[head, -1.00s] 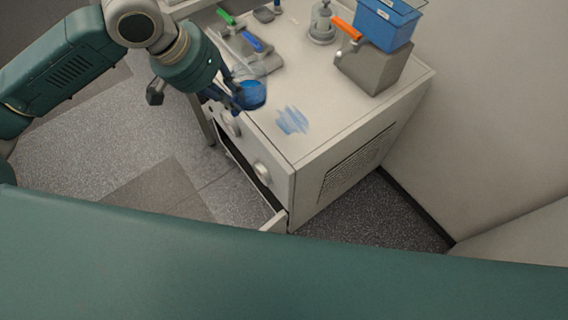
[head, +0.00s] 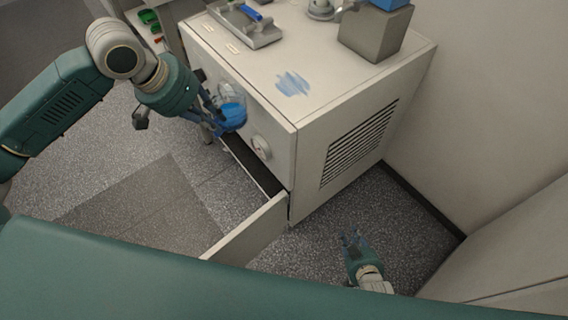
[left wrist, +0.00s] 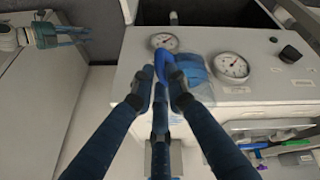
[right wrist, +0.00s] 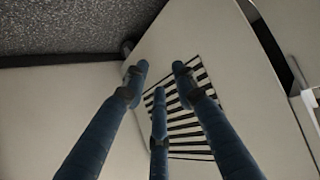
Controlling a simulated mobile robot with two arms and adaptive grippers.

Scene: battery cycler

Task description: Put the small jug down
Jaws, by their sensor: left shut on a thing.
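The small jug (head: 231,112) is clear with blue liquid-like colour low in it and a blue handle. My left gripper (head: 217,118) is shut on it, at the handle, as the left wrist view (left wrist: 161,80) shows. The jug (left wrist: 196,76) hangs in front of the cabinet's dial panel, above the open drawer (head: 252,228). I cannot tell whether it touches anything. My right gripper (head: 354,240) is open and empty, low beside the cabinet's vented side; its fingers (right wrist: 159,72) stand apart in the right wrist view.
The cabinet (head: 305,105) has a blue smear (head: 293,84) on its top, with clear space around it. A grey block (head: 374,36) with a blue box (head: 388,4) stands at the back right. A tray (head: 247,30) with a blue-handled tool lies at the back left.

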